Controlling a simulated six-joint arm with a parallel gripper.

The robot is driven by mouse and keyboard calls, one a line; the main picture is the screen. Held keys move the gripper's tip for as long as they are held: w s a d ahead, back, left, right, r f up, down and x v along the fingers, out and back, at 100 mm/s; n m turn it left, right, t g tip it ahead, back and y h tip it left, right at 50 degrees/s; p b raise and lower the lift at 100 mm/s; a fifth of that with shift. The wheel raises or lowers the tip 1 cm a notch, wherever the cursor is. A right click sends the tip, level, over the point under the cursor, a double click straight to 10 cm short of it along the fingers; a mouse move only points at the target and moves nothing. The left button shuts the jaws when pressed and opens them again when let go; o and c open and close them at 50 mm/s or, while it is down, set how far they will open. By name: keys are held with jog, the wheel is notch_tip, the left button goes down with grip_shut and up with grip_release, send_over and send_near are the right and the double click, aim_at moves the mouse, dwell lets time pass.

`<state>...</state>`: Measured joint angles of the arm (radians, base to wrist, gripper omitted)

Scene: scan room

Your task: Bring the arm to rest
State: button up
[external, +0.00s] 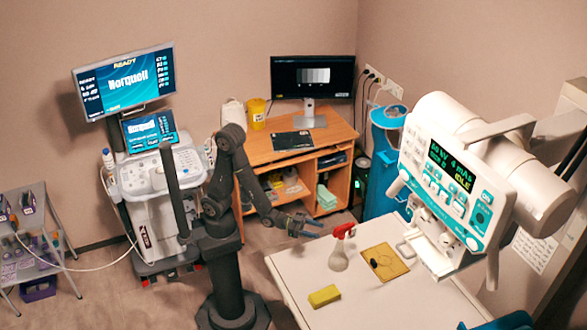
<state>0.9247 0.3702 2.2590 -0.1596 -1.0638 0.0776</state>
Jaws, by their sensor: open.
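My arm stands in the middle of the external view. My gripper (312,228) is open and empty, over the far left part of the white table (290,264). It is to the left of a spray bottle with a red head (340,246) and apart from it. No object shows between its fingers.
On the table are a yellow sponge (324,296) and a tan mat (394,257) with a small dark object on it. A white X-ray head (470,180) hangs at the right. An ultrasound cart (158,185) stands left, a wooden desk (262,152) behind. The table's front middle is clear.

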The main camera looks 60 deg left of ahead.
jog(key=x, duration=0.9)
jog(key=shift+f, duration=0.2)
jog(key=shift+r, duration=0.15)
